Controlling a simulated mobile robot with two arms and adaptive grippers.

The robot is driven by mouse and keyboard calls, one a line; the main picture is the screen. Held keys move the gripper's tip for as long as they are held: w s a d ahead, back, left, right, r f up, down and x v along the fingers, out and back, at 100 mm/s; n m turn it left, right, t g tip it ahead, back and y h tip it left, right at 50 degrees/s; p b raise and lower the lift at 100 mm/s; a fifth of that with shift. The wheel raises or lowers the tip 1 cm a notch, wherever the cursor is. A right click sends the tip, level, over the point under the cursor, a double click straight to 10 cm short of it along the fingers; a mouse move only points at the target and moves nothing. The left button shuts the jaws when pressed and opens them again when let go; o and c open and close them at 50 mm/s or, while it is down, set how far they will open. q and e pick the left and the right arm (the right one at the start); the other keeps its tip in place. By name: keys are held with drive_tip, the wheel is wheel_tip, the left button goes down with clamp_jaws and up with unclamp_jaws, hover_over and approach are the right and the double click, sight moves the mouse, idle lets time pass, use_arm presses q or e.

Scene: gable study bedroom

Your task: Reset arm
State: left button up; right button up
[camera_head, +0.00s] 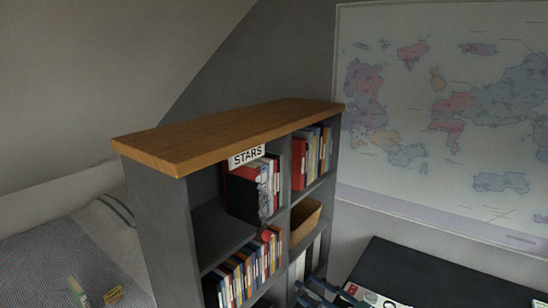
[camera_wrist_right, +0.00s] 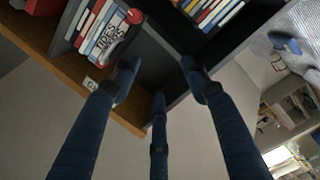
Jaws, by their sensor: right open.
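My right gripper (camera_head: 316,292) shows at the bottom edge of the head view, in front of the lower part of the bookshelf (camera_head: 150,220). Only its dark blue fingers show there. In the right wrist view my right gripper (camera_wrist_right: 158,80) has its three fingers spread apart with nothing between them. The fingers point at the bookshelf (camera_wrist_right: 175,45), which appears turned over in that view. Books (camera_wrist_right: 102,28) stand in a compartment beside the fingertips. I cannot tell whether a finger touches the shelf. My left gripper is not in view.
A dark desk surface (camera_head: 440,272) lies at right below a wall map (camera_head: 450,110). A bed (camera_head: 60,255) is at left.

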drive_tip(key=s+d+f+m+g+h, duration=0.1)
drive_tip(key=s+d+f+m+h, duration=0.3)
drive_tip(key=s+f+m+h, duration=0.35)
drive_tip(key=s+d+f+m+g+h, duration=0.1)
drive_tip(key=s+d+f+m+h, duration=0.3)
drive_tip(key=s+m, duration=0.5)
drive_tip(key=s+d+f+m+g, duration=0.1)
drive_tip(key=s+m+g, duration=0.1)
drive_tip(key=s, duration=0.5)
drive_tip(key=s+d+f+m+g+h, duration=0.1)
drive_tip(key=s+f+g, duration=0.15)
drive_tip(key=s, duration=0.45)
drive_tip(key=s+d+f+m+g, duration=0.1)
drive_tip(key=s+m+g, duration=0.15)
drive_tip(key=s, duration=0.45)
wheel_tip(320, 180, down, 28)
drive_tip(key=n+g+b, duration=0.1)
drive_tip(key=g+b, duration=0.1)
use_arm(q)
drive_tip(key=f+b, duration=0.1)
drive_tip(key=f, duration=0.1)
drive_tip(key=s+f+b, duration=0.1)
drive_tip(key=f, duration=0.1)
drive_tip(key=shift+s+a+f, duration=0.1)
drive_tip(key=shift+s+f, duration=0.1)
use_arm(e)
drive_tip(key=s+d+f, duration=0.3)
drive_tip(key=s+f, duration=1.5)
drive_tip(key=shift+f+g, duration=0.25)
drive_tip(key=shift+g, duration=0.15)
